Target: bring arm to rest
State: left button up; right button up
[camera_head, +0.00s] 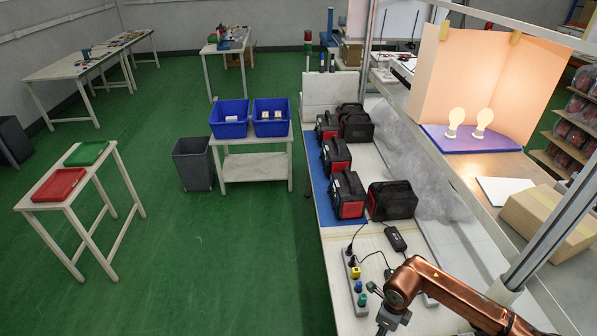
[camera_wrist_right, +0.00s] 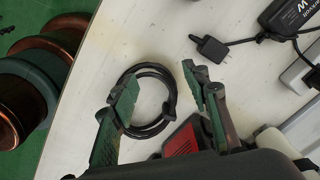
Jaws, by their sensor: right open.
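My right arm (camera_head: 440,290) is copper-coloured and comes in from the lower right in the head view. Its gripper (camera_head: 388,318) hangs over the near end of the white workbench, partly cut by the frame edge. In the right wrist view the gripper (camera_wrist_right: 160,73) has its two green fingers apart with nothing held between them. A coiled black cable (camera_wrist_right: 150,98) lies on the white surface below and between the fingers. A red and black object (camera_wrist_right: 180,142) is partly hidden behind the gripper. My left gripper is not in view.
A power strip (camera_head: 353,283) with coloured plugs stands close to the gripper. A black adapter (camera_head: 396,238) and its cable lie behind it. A cardboard box (camera_head: 548,222) is at right.

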jog(key=s+a+n, duration=0.1)
jog(key=n, duration=0.4)
jog(key=s+a+n+p, duration=0.1)
jog(key=s+n, duration=0.1)
jog(key=n, duration=0.4)
jog(key=s+a+r+n+p, duration=0.1)
jog(key=n, duration=0.4)
jog(key=shift+s+a, duration=0.2)
jog(key=shift+s, duration=0.05)
jog(key=shift+n, duration=0.3)
